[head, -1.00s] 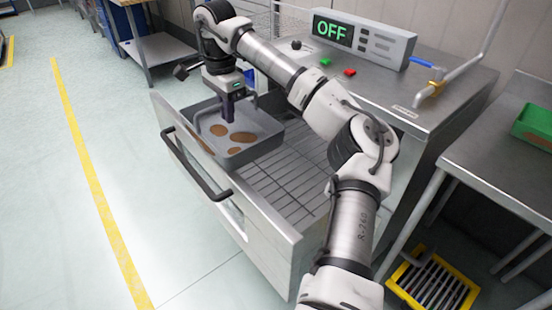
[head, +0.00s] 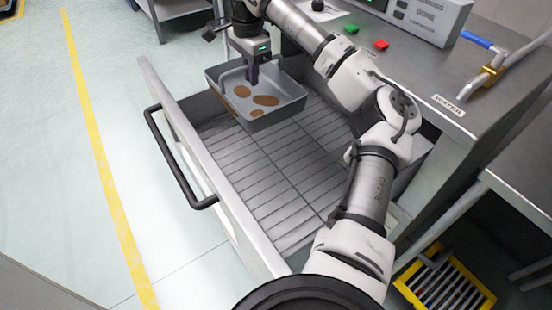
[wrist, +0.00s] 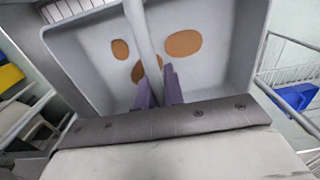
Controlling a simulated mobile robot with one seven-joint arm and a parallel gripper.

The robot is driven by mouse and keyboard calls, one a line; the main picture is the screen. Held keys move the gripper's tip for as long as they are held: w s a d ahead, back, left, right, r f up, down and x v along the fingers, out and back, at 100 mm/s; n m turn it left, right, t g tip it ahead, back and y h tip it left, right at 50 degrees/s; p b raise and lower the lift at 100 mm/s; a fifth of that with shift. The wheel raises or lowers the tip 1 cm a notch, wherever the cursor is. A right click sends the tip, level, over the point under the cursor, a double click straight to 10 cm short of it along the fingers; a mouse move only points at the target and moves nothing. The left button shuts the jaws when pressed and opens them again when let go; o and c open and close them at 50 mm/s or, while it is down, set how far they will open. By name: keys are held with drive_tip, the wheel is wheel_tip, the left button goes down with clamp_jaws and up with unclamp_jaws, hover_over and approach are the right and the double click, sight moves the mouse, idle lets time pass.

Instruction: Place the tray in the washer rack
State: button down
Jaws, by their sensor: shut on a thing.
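The grey tray (head: 285,112) has several brown stains on its inside and hangs over the back part of the open drawer. My gripper (head: 253,80) is shut on a part of the tray that the wrist view shows as a grey bar (wrist: 143,35) across its middle. The tray's inside also fills the wrist view (wrist: 210,75), with the purple fingers (wrist: 159,88) on the bar. The washer rack (head: 290,185) is a wire grid in the pulled-out drawer, and its front and middle are bare. I cannot tell whether the tray touches the rack.
The drawer front has a black handle (head: 180,165) on its left side. The steel worktop (head: 420,75) carries a green button (head: 351,29), a red button (head: 381,44) and a blue-handled tap (head: 478,40). A yellow-edged floor grate (head: 445,280) lies at lower right. Open floor lies left.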

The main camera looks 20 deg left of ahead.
sight(254, 97)
wheel_tip(254, 97, down, 21)
drive_tip(key=shift+w+r+p, duration=0.1)
drive_tip(key=shift+w+p, duration=0.05)
drive_tip(key=shift+p, duration=0.8)
drive_tip(key=c, duration=1.5)
unclamp_jaws()
wheel_tip(254, 97, up, 12)
drive_tip(key=shift+r+b, duration=0.1)
drive_tip(key=shift+b, duration=0.7)
